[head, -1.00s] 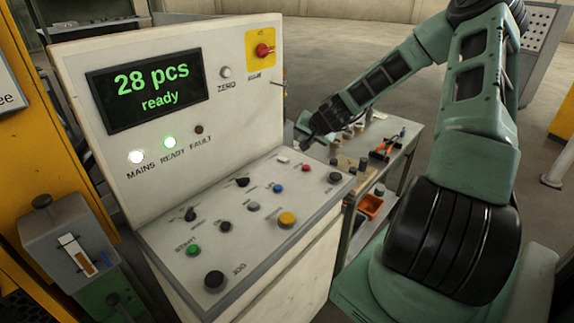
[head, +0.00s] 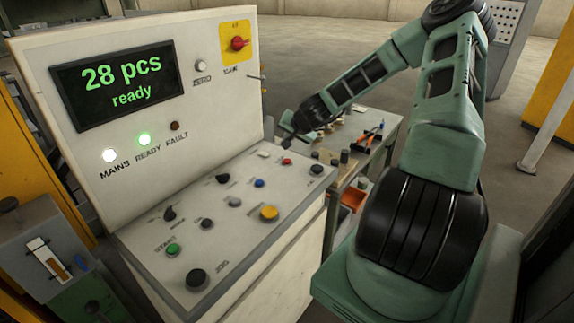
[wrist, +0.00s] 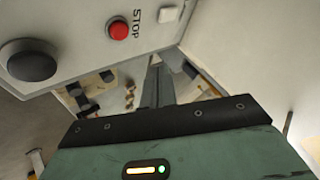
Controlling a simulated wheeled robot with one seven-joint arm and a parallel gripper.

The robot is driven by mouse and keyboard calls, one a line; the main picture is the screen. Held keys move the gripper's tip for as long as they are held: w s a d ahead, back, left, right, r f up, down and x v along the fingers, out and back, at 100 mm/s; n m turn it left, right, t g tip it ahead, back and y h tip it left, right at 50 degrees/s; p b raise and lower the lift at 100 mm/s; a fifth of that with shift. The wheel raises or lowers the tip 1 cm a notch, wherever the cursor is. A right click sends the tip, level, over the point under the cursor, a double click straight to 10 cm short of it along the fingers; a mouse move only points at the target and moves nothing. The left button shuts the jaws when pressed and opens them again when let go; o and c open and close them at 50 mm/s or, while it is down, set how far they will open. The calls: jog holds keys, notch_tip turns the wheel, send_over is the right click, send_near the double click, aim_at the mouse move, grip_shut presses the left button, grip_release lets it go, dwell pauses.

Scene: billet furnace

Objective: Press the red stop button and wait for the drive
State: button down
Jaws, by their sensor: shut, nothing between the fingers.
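The red stop button (head: 287,161) sits near the back right of the sloped control panel (head: 140,243). In the wrist view the red button (wrist: 119,30) shows with the label STOP beside it, uncovered. My gripper (head: 288,139) is above the back edge of the panel, close to the button and apart from it. In the wrist view its fingers (wrist: 157,82) are together and empty, to the lower right of the button. The display (head: 118,88) reads "28 pcs ready".
Other controls share the panel: a yellow button (head: 269,212), a green start button (head: 173,249) and a black jog knob (head: 196,277). A red switch (head: 237,43) is on the upright board. A workbench with tools (head: 368,140) stands behind the panel.

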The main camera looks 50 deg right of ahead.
aim_at(288, 162)
jog(key=shift+f+b, duration=2.1)
jog(key=shift+f, duration=0.95)
jog(key=shift+f, duration=0.15)
jog(key=shift+f, duration=0.25)
jog(key=shift+f+b, duration=0.45)
jog(key=shift+b, duration=0.15)
jog(key=shift+r, duration=0.15)
jog(key=shift+r+p, duration=0.75)
notch_tip(288, 162, up, 5)
jog(key=p, duration=0.4)
